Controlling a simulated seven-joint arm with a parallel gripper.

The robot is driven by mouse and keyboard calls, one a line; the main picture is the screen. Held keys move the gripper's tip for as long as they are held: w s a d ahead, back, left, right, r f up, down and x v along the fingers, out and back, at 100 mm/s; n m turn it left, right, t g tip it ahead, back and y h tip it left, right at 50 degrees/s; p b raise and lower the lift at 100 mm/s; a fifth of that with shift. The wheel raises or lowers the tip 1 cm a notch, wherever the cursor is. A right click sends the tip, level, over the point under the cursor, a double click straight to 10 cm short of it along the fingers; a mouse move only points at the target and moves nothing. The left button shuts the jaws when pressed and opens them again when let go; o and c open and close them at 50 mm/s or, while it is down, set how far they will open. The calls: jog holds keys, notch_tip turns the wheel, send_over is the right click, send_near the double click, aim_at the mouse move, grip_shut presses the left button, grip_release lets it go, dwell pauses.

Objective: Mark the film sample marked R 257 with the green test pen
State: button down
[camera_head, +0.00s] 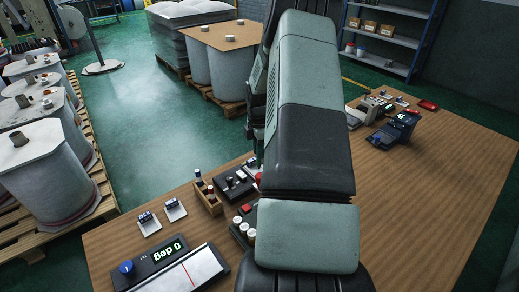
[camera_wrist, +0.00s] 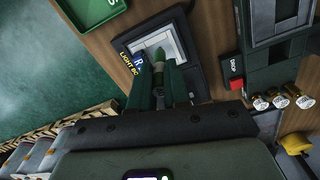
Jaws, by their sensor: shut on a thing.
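In the wrist view my gripper (camera_wrist: 165,85) is shut on a green pen (camera_wrist: 159,54), which stands out beyond the fingers. The pen's end overlaps a pale square panel (camera_wrist: 172,40) in a dark frame labelled "LIGHT BO", the rest of the label being hidden. I cannot tell whether the pen touches the panel. A blue tag (camera_wrist: 138,62) with a white R lies at the panel's left edge; no number is readable on it, and the film is hard to tell from the panel. In the head view my arm hides the gripper and pen.
A green tray (camera_wrist: 101,10) lies up-left in the wrist view. A red DROP button (camera_wrist: 237,84) and several canisters (camera_wrist: 282,99) are to the right.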

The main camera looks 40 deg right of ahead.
jog(key=shift+a, duration=1)
dwell(1.3)
notch_tip(320, 180, up, 7)
dwell(1.0)
jog(key=shift+a, duration=0.1)
dwell(0.4)
